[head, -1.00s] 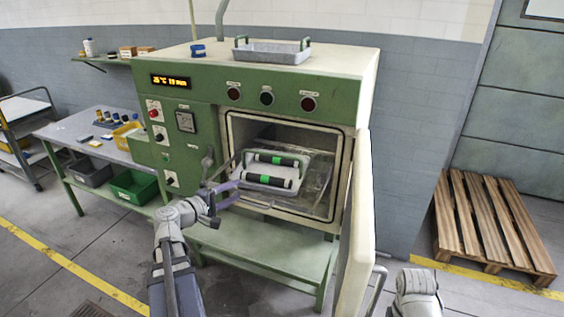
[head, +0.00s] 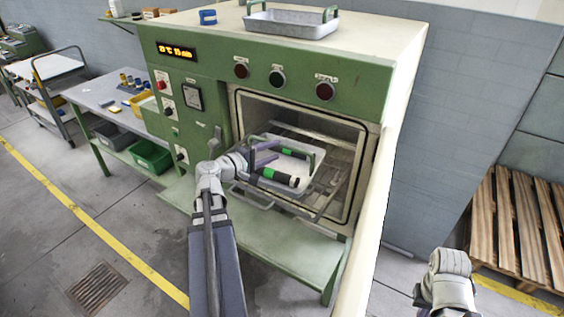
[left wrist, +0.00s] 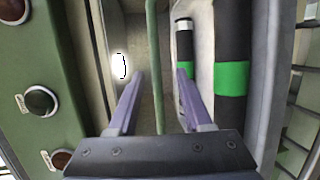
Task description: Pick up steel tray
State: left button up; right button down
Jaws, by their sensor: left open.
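A steel tray (head: 318,161) sits in the open oven chamber, with two black cylinders with green bands (head: 281,176) lying in it. Another steel tray with green handles (head: 292,27) stands on top of the oven. My left gripper (head: 263,153) is open at the left side of the tray in the oven. In the left wrist view, its purple fingers (left wrist: 160,76) stand either side of a thin green bar (left wrist: 156,45), seemingly the tray's handle. The right fingertip overlaps a cylinder. Contact cannot be told. My right arm shows at the lower right, its fingers not visible.
The green oven (head: 228,93) has its pale door (head: 362,238) swung open on the right side of the chamber. A wire rack (head: 333,180) lies under the tray. A side table (head: 98,93) stands at left, a wooden pallet (head: 510,220) at right.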

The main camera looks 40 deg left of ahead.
aim_at(282, 145)
pick_arm(q)
jog(key=x, duration=0.2)
jog(key=shift+w, duration=0.25)
jog(key=shift+a+b+x, duration=0.15)
jog(key=shift+b+x, duration=0.05)
jog(key=shift+x, duration=1.1)
jog(key=shift+a+b+x, duration=0.15)
jog(key=shift+a+x, duration=0.05)
jog(key=shift+x, duration=1.05)
jog(key=shift+r, duration=0.15)
grip_shut()
